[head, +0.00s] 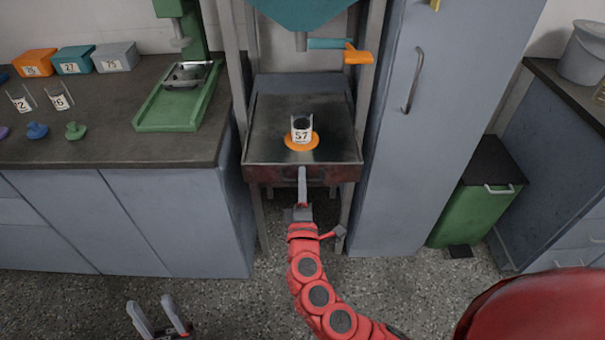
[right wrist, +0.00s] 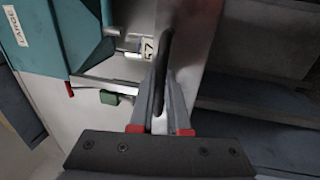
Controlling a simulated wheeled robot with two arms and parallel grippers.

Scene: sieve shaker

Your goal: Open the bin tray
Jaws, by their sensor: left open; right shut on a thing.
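The metal tray (head: 265,115) sits in the frame under the teal hopper (head: 300,12), its reddish front edge towards me. A clear cup labelled 57 (head: 302,135) stands on an orange disc (head: 313,146) on it. My right gripper (head: 302,172) is at the middle of the tray's front edge. The hopper (right wrist: 85,30) and cup label (right wrist: 149,48) also show there. My left gripper (head: 160,312) is open and empty, low over the floor.
A lever with an orange handle (head: 358,56) is on the hopper's outlet. A counter (head: 100,150) with a green device (head: 165,115) and labelled boxes stands left. A tall grey cabinet (head: 400,150) and green bin (head: 470,200) stand right. Floor before the tray is clear.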

